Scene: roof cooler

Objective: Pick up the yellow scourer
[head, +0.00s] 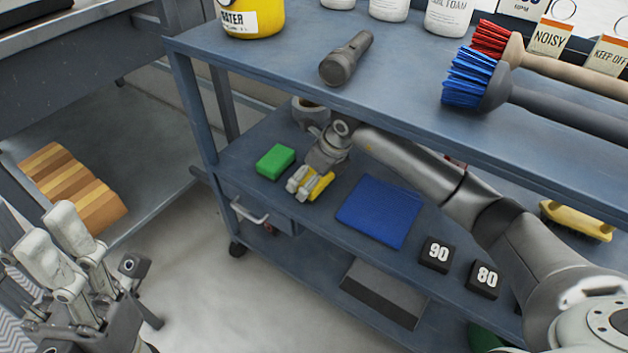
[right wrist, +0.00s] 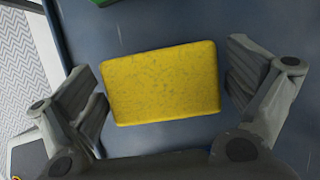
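The yellow scourer (right wrist: 160,83) lies flat on the cart's middle shelf. In the right wrist view it sits between the two fingers of my right gripper (right wrist: 168,92), which is open, with a gap on each side. In the head view the scourer (head: 320,185) is partly hidden by my right gripper (head: 308,184), which reaches in under the top shelf. My left gripper (head: 75,255) is at the lower left of the head view, away from the cart, with its fingers apart and nothing seen between them.
A green block (head: 276,161) lies just left of the scourer, and a blue cloth (head: 380,210) to its right.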

